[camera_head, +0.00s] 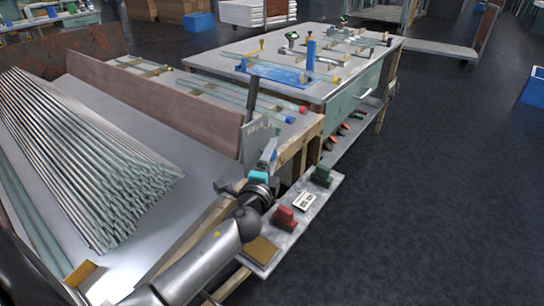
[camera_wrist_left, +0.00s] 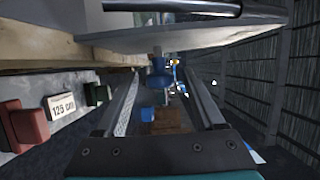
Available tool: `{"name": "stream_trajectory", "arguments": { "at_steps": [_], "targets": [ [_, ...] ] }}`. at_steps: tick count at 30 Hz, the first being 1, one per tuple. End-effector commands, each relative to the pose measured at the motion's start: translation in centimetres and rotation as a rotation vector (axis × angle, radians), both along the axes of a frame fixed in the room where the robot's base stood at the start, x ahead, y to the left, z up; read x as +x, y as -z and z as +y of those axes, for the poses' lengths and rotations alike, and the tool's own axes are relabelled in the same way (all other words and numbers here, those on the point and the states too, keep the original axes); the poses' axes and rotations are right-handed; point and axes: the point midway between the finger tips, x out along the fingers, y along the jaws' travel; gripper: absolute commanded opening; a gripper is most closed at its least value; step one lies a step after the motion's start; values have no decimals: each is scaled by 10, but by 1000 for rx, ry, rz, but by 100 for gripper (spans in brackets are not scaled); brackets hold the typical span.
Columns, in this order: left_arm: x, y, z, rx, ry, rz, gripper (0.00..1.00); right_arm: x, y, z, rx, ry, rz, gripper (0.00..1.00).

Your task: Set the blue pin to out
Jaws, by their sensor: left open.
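My left gripper (camera_head: 268,152) is at the near bench's front edge, beside an upright grey plate (camera_head: 256,138). In the left wrist view its two fingers are apart, with open space between them (camera_wrist_left: 162,90). A blue knob-like pin (camera_wrist_left: 158,74) on a short metal stem shows between the fingers, toward their tips, below the plate edge (camera_wrist_left: 190,38). No finger visibly closes on it. I cannot tell how far in or out the pin sits. In the head view I cannot make out the pin clearly beside the gripper. My right gripper is not in view.
A low shelf holds a red block (camera_head: 285,217), a "125 cm" label (camera_head: 305,201) and a green block (camera_head: 322,176). A bundle of glass tubes (camera_head: 90,160) lies left of my arm. A second table (camera_head: 225,62) stands behind. The dark floor at right is open.

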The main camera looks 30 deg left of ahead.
Motion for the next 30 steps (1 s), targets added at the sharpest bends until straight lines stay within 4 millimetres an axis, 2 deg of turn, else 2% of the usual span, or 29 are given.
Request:
{"name": "stream_trajectory", "arguments": {
  "at_steps": [4,14,30],
  "targets": [
    [8,0,3,2,1,0,70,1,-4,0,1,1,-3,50],
    [9,0,3,1,0,0,69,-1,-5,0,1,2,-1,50],
    [9,0,3,1,0,0,8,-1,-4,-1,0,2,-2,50]
  ]
}}
